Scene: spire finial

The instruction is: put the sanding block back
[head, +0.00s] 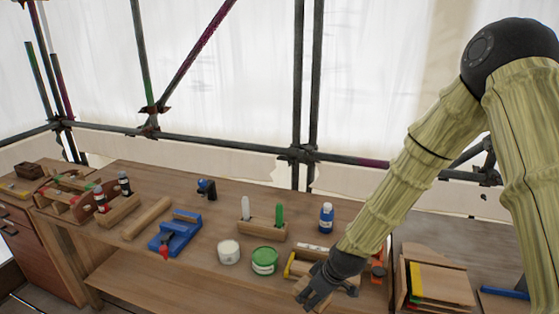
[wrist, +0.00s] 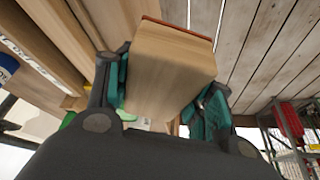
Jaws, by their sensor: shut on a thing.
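My gripper (head: 318,293) is at the front edge of the workbench (head: 205,235), right of the middle in the head view. In the wrist view my gripper (wrist: 166,95) is shut on a pale wooden block with a thin red-brown layer along one face, which looks like the sanding block (wrist: 165,62). One finger presses on each side of it. In the head view my fingers and wrist mostly hide the block. I cannot tell whether it touches the bench.
A green-lidded tin (head: 264,261), a white tub (head: 228,252) and a blue vise (head: 175,235) stand left of my gripper. A wooden holder (head: 262,229) and a blue bottle (head: 326,218) stand behind. A wooden rack with boards (head: 435,284) is at right.

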